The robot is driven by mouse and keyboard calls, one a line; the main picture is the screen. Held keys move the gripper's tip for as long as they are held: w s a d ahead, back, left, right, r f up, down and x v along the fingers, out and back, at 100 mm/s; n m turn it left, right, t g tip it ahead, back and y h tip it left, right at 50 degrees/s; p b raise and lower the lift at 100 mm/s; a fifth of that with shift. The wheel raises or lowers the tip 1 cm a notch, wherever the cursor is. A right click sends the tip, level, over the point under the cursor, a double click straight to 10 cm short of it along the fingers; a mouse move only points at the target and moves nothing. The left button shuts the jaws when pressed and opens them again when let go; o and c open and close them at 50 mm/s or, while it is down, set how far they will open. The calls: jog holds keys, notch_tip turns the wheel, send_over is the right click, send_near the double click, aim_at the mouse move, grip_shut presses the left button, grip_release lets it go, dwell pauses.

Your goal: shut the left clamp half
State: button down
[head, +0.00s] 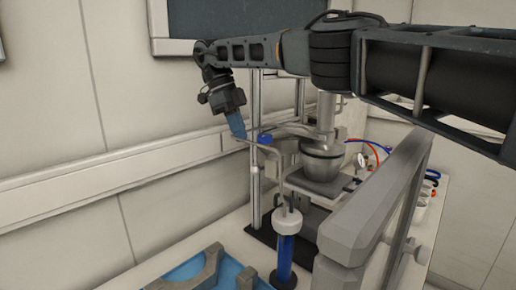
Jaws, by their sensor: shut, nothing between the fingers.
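My gripper (241,134), with blue fingers, is shut and empty. It points down at the upper end of a thin bent metal tube, left of the reactor; I cannot tell if it touches. The steel reactor vessel (323,165) hangs on the stand in the middle. A grey metal part (284,150) juts out to the left of the vessel's upper rim. It may be the left clamp half, but it is small and partly hidden, so I cannot tell how far it stands open.
A blue cylinder (287,243) with a white top and the bent tube (277,168) stands in front. A blue tray (232,271) with grey curved parts lies at lower left. A large grey frame (367,206) blocks the right foreground. The wall rail (110,173) runs behind.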

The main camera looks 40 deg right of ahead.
jog(key=shift+s+d+f+p, duration=0.3)
jog(key=shift+s+f, duration=0.35)
jog(key=shift+s, duration=0.25)
jog(key=shift+s+d+f+p, duration=0.35)
jog(key=shift+s+f, duration=0.25)
jog(key=shift+s, duration=0.25)
jog(key=shift+s+d+f+p, duration=0.3)
jog(key=shift+s+f, duration=0.35)
jog(key=shift+s, duration=0.25)
